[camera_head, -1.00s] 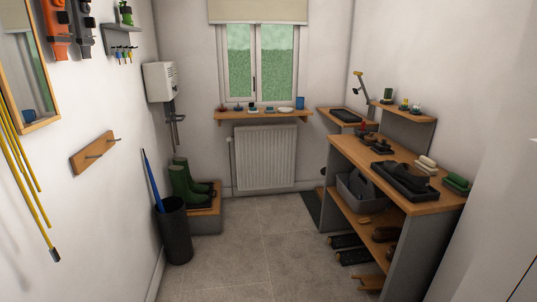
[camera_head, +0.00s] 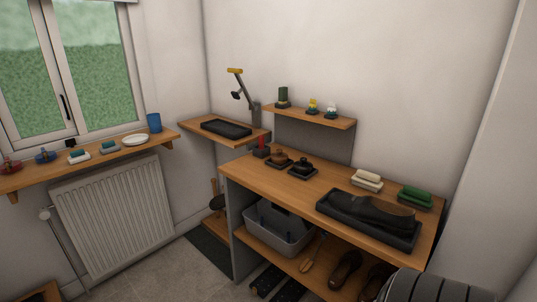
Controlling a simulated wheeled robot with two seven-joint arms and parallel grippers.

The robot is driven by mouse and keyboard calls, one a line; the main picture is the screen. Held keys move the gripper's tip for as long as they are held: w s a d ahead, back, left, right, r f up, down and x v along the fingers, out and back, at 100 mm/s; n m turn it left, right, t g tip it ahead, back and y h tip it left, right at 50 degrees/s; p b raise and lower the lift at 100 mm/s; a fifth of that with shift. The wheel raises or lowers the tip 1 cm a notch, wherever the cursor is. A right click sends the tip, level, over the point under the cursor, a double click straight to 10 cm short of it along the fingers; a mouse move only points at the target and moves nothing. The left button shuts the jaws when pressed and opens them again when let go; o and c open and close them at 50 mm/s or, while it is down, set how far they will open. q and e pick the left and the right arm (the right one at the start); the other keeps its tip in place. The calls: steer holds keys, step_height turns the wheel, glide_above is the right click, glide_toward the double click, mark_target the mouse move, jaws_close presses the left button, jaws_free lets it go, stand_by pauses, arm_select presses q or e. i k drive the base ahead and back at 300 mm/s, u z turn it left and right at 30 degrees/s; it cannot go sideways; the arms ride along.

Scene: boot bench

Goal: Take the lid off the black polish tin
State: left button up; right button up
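A small black round thing with a knob on top (camera_head: 303,167), which looks like the black polish tin with its lid on, sits on a small dark base on the wooden bench top (camera_head: 258,181). A similar brown one (camera_head: 280,157) sits just left of and behind it. They are small in the view, so the seam between lid and tin cannot be made out.
A dark tray (camera_head: 345,226) with a black boot (camera_head: 372,208) takes up the bench's front right. Cream (camera_head: 367,180) and green (camera_head: 414,195) blocks lie behind it. A red object (camera_head: 262,149) stands at the back left. A grey bin (camera_head: 277,238) is underneath.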

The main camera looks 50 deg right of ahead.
mark_target(303, 164)
steer(key=i, duration=1.8)
steer(key=z, duration=0.95)
